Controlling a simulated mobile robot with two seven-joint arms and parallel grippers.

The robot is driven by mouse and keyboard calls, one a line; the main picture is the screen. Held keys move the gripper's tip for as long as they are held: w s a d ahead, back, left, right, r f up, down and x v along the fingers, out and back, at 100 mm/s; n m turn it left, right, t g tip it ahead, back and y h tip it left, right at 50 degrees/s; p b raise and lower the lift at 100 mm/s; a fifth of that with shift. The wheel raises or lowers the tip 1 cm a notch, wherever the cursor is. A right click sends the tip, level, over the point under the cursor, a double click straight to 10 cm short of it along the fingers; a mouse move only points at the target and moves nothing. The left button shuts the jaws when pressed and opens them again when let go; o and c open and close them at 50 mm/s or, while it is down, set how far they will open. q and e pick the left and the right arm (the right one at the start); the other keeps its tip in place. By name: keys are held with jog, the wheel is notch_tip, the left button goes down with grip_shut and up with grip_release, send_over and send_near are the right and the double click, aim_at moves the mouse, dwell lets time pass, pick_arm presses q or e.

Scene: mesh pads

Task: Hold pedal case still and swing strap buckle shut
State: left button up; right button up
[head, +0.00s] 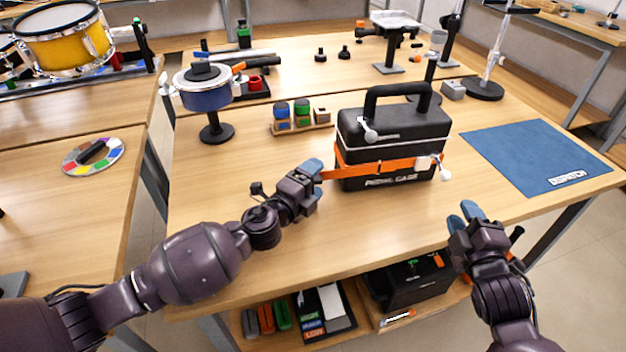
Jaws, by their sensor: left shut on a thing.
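The black pedal case (393,140) stands upright on the wooden table, its handle up. An orange strap (385,166) runs around its front, above the PEDAL CASE lettering. A pale strap buckle (426,162) sits on the strap near the case's right front corner, with a white knob-ended piece sticking out at the right. My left gripper (316,168) is at the case's left side, shut on the orange strap's left end; its fingers partly hide the grip. My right gripper (466,214) is in front and right of the case, apart from it, looking slightly open and empty.
A blue DISPATCH mat (535,155) lies bare on the right. A small wooden rack (300,126) with coloured jars and a blue drum-like pad on a stand (204,92) are at the left. A lamp-like stand (486,86) is behind right. The table front is clear.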

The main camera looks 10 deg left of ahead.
jog(key=shift+w+a+f, duration=0.1)
jog(key=shift+a, duration=0.05)
jog(key=shift+c, duration=1.1)
jog(key=w+a+g, duration=0.5)
jog(key=w+a+g+y, duration=0.1)
jog(key=w+a+g, duration=0.1)
jog(key=w+a, duration=0.1)
jog(key=shift+f, duration=0.35)
jog(key=shift+c, duration=1.4)
jog(key=w+d+r+m+g+h, duration=0.1)
jog(key=w+d+r+g+h, duration=0.25)
jog(key=r+g, duration=0.3)
jog(key=s+d+f+m+g+h, duration=0.1)
jog(key=d+f+m+g+h, duration=0.1)
jog(key=d+f+g, duration=0.2)
jog(key=shift+s+d, duration=0.35)
jog(key=shift+d, duration=0.15)
grip_shut()
